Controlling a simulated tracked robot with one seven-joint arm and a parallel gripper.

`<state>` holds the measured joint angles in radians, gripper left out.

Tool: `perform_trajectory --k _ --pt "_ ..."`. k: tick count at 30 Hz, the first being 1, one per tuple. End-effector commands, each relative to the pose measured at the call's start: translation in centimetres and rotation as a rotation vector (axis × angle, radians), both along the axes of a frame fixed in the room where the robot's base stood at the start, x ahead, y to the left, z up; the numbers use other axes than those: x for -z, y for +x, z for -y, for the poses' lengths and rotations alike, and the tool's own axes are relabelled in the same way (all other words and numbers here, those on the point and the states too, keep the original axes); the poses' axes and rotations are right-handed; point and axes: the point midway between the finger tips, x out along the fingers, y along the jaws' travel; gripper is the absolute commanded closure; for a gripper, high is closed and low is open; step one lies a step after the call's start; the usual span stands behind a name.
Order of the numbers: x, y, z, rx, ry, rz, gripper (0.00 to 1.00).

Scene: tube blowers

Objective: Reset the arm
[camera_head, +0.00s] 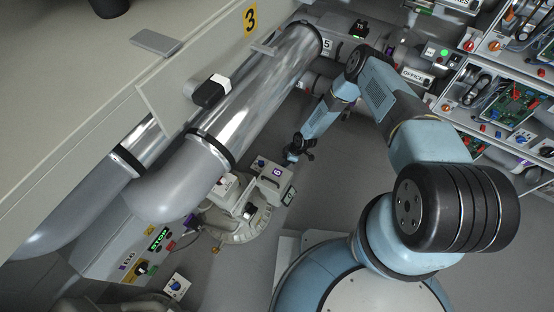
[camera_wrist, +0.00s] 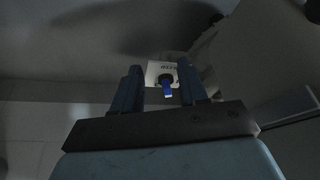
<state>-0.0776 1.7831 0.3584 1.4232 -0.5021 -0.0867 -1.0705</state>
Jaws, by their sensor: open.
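My arm, blue and dark grey, rises from its base, bends at the elbow and reaches down toward the floor area beside a big silver tube (camera_head: 255,95). My gripper (camera_head: 297,152) is at the arm's end, above and beside a pale machine (camera_head: 240,215) with a purple display reading 6. In the wrist view my gripper (camera_wrist: 160,78) has its two dark blue fingers apart, with nothing held. Beyond the fingers a blue knob (camera_wrist: 167,93) on a white labelled plate (camera_wrist: 157,70) shows in the gap. It looks apart from the fingers, but depth is hard to judge.
Shelves with circuit boards (camera_head: 510,105) stand at the right. A green-lit control panel (camera_head: 150,250) is at lower left. Grey floor (camera_head: 335,190) is free between the pale machine and my base.

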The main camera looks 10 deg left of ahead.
Motion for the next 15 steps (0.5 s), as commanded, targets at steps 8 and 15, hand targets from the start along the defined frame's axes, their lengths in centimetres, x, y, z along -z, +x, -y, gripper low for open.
perform_trajectory --k 8,15 --pt "-0.01 -0.05 1.04 0.0 0.001 0.0 0.57" --pt "0.0 -0.07 0.93 -0.001 0.0 -0.001 0.57"
